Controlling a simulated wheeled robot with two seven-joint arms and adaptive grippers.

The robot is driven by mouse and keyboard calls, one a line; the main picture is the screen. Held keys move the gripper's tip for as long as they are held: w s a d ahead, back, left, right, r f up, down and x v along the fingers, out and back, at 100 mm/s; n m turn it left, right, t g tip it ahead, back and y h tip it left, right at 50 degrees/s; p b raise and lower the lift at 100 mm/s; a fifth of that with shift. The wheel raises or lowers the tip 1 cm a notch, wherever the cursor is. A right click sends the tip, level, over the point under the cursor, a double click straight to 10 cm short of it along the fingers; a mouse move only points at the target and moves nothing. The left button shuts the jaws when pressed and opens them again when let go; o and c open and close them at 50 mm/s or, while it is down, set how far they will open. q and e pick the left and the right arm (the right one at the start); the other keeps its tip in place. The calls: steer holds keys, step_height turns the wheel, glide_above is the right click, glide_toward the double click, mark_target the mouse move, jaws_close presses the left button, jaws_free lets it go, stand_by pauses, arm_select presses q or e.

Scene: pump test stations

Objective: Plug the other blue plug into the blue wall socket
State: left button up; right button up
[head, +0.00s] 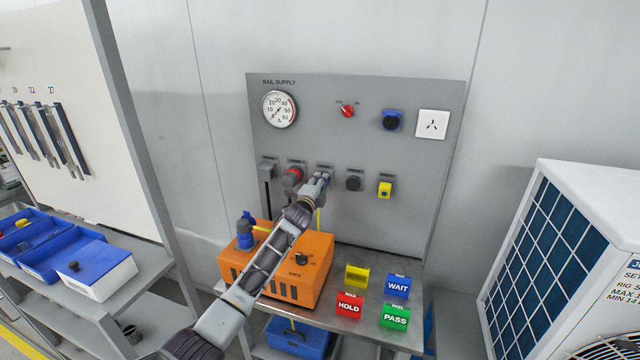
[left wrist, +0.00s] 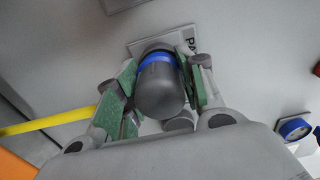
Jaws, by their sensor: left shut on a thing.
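My left gripper (head: 322,181) is at the lower row of fittings on the grey wall panel (head: 300,130). In the left wrist view my gripper (left wrist: 163,90) is shut on a dark grey plug with a blue band (left wrist: 160,90), green pads on both sides. The plug's blue end points toward the panel; whether it sits in a holder there is hidden. The blue wall socket (head: 391,120) is higher on the panel, right of my gripper, and looks empty. Another blue plug (head: 246,232) stands at the left of the orange box (head: 300,265). My right gripper is out of view.
A white outlet (head: 432,124), red knob (head: 347,111) and gauge (head: 279,109) are on the panel. A yellow cable (left wrist: 50,122) runs left. Coloured signs (head: 397,286) stand on the bench.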

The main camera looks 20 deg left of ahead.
arm_select(q)
steer(key=shift+s+r+p, duration=0.1)
steer(key=shift+s+p, duration=0.35)
steer(key=shift+s, duration=0.4)
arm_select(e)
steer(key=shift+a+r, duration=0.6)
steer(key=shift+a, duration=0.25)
arm_select(q)
steer(key=shift+s+a, duration=0.1)
steer(key=shift+s, duration=0.1)
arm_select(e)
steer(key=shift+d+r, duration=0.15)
arm_select(q)
steer(key=shift+s+p, duration=0.3)
steer(key=shift+p, duration=0.05)
steer(key=shift+s+p, duration=0.6)
steer(key=shift+s, duration=0.4)
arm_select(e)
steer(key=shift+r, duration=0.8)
arm_select(q)
steer(key=shift+s, duration=0.2)
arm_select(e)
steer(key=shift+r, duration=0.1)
